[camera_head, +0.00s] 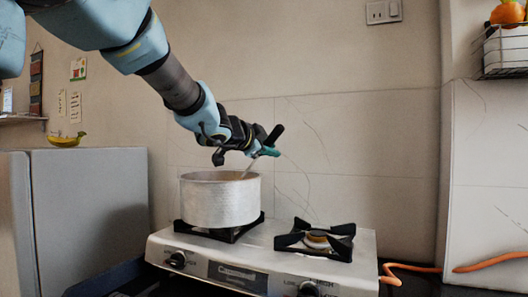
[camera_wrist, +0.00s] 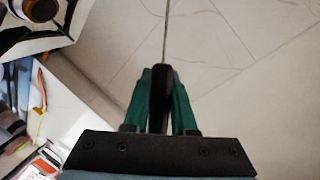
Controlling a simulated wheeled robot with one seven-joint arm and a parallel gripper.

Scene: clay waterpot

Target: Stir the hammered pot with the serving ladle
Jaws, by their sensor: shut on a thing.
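The hammered pot (camera_head: 220,205) is a silvery metal pot standing upright on the left burner of the stove. The serving ladle (camera_head: 274,135) has a black handle, and its thin shaft slants down to the pot's opening. Its lower end is hidden by the pot's wall. My gripper (camera_head: 266,151) is above the pot's right rim, its green fingers shut on the ladle's handle. In the wrist view my gripper (camera_wrist: 159,90) holds the black handle between both fingers, and the ladle's shaft (camera_wrist: 166,40) runs up out of the frame. The pot's contents cannot be seen.
The stove (camera_head: 240,272) has an empty right burner (camera_head: 316,240) beside the pot. A tiled wall (camera_head: 350,130) stands close behind. A grey cabinet (camera_head: 90,215) is on the left. An orange hose (camera_head: 420,268) runs to the right of the stove.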

